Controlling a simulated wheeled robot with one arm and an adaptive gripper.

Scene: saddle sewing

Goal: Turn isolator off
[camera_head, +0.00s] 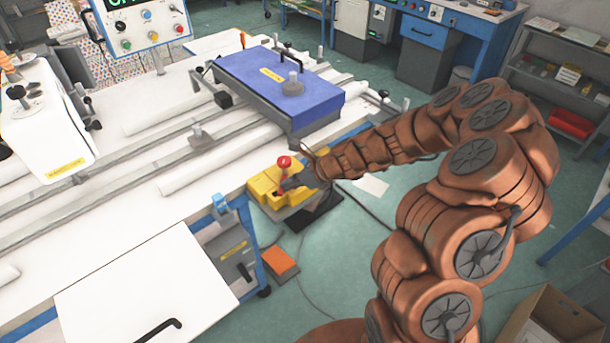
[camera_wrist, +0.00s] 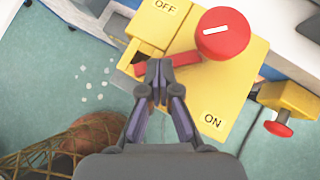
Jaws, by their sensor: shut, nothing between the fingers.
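The isolator is a yellow box (camera_head: 266,186) at the right edge of the white table, with a red knob (camera_head: 284,162) on top. In the wrist view, the yellow box (camera_wrist: 188,98) has an OFF label (camera_wrist: 165,7) at upper left and an ON label (camera_wrist: 212,121) at lower right. The round red knob (camera_wrist: 222,34) bears a white mark, and a red lever (camera_wrist: 187,61) runs from its side to the left. My gripper (camera_wrist: 158,72) is shut and empty, its tips over the lever near its left end. I cannot tell whether they touch it.
A smaller yellow block with a red button (camera_wrist: 279,128) sits right of the isolator in the wrist view. A blue-topped machine carriage (camera_head: 280,82) stands on the table behind the isolator. A white panel with a black handle (camera_head: 150,300) is at front left. Cables lie on the green floor.

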